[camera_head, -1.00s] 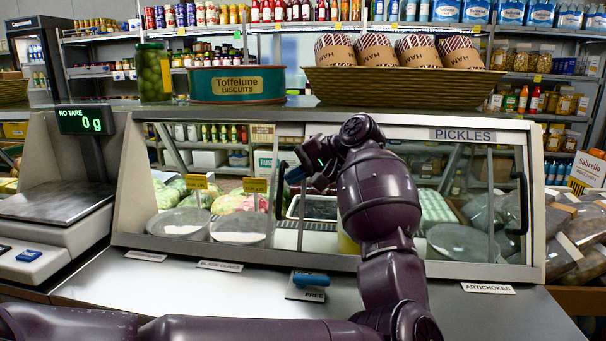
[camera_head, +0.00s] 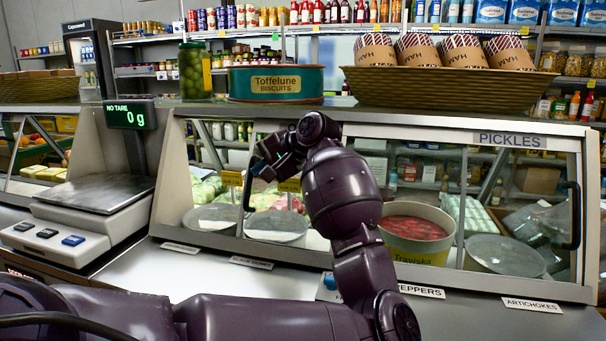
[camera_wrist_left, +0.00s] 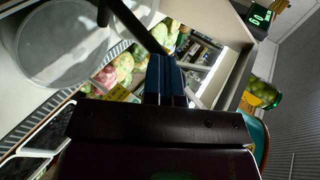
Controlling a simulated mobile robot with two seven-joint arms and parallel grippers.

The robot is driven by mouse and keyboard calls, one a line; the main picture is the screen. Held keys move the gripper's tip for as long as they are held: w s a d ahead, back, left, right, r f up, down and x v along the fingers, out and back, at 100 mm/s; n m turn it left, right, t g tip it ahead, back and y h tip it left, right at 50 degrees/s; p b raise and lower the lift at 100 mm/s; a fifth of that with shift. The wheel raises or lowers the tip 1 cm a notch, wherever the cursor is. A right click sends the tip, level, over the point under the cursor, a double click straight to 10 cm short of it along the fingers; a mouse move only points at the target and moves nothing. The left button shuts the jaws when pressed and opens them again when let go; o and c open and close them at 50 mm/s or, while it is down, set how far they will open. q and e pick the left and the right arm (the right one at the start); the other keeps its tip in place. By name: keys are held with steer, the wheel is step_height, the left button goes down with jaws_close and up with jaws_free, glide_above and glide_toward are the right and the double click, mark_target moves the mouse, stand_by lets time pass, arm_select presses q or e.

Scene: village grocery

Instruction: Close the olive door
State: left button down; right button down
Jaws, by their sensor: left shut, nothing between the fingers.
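The counter case has a glazed front, and a glass door with a black upright handle (camera_head: 248,190) stands at its left-middle part. I take this as the olive door, though its label is not legible. My left gripper (camera_head: 264,168) is shut and empty, right beside the handle's upper part. In the left wrist view its blue fingers (camera_wrist_left: 165,72) are together, close to a dark bar (camera_wrist_left: 137,24), probably that handle; I cannot tell whether they touch. My left arm hides the middle of the case and part of the glass. My right gripper is not in view.
A bowl of red peppers (camera_head: 412,232) stands inside, right of my arm. Another black handle (camera_head: 572,215) is at the far right. A scale (camera_head: 95,195) stands left. A jar (camera_head: 194,70), biscuit tin (camera_head: 276,84) and basket (camera_head: 450,88) sit on top of the case.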

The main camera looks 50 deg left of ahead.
arm_select(q)
steer(key=s+a, duration=0.6)
steer(key=a, duration=0.4)
steer(key=s+a, duration=0.6)
steer(key=a, duration=0.4)
steer(key=shift+s, duration=0.15)
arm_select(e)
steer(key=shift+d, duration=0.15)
arm_select(q)
steer(key=shift+a+r, duration=0.1)
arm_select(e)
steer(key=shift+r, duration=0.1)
